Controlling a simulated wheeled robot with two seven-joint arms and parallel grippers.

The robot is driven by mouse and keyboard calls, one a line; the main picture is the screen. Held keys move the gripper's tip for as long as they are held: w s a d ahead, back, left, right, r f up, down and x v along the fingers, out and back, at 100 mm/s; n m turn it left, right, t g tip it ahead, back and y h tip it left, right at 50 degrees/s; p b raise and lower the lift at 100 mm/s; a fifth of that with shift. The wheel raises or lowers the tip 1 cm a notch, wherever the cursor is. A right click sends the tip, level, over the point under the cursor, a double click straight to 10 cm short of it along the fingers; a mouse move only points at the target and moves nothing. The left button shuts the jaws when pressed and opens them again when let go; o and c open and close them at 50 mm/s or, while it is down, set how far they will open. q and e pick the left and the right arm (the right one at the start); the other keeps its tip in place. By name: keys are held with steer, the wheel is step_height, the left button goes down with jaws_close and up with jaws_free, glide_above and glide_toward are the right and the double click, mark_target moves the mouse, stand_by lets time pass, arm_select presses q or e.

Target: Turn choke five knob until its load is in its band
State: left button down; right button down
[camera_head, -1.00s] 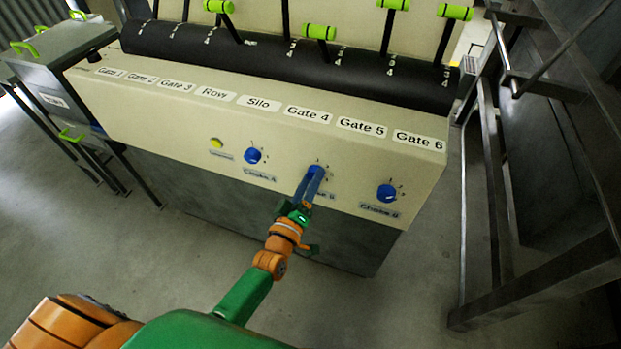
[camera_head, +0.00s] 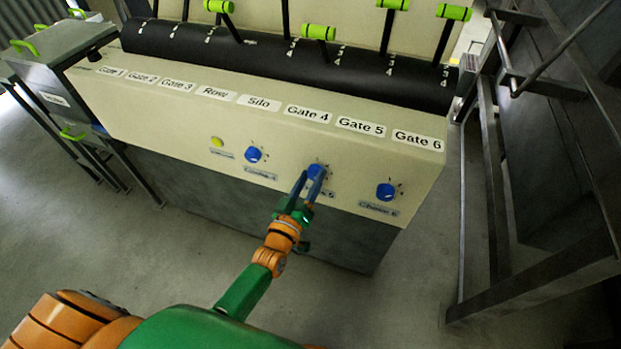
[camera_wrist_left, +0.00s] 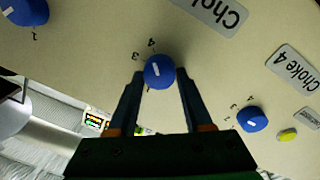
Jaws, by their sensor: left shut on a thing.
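The choke five knob (camera_head: 317,171) is a round blue knob on the front of the cream panel, between two other blue knobs. My left gripper (camera_head: 311,177) reaches it from below and in front, its fingers covering part of its label. In the left wrist view the knob (camera_wrist_left: 159,71) sits between the fingertips of my left gripper (camera_wrist_left: 160,75), one on each side. That gripper is shut on the knob. A white mark shows on the knob's face, with small numbers beside it. No load reading can be made out. My right gripper is out of view.
The choke four knob (camera_head: 253,155) and a yellow button (camera_head: 217,142) are to the left; the choke six knob (camera_head: 386,191) is to the right. Green-handled levers (camera_head: 318,33) stand above the panel. A dark metal frame (camera_head: 490,180) stands at the right.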

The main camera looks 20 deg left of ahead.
arm_select(q)
steer(key=shift+c, duration=1.6)
jaws_free()
steer(key=s, duration=0.7)
steer(key=shift+a+f+p, duration=0.2)
steer(key=shift+a+p, duration=0.1)
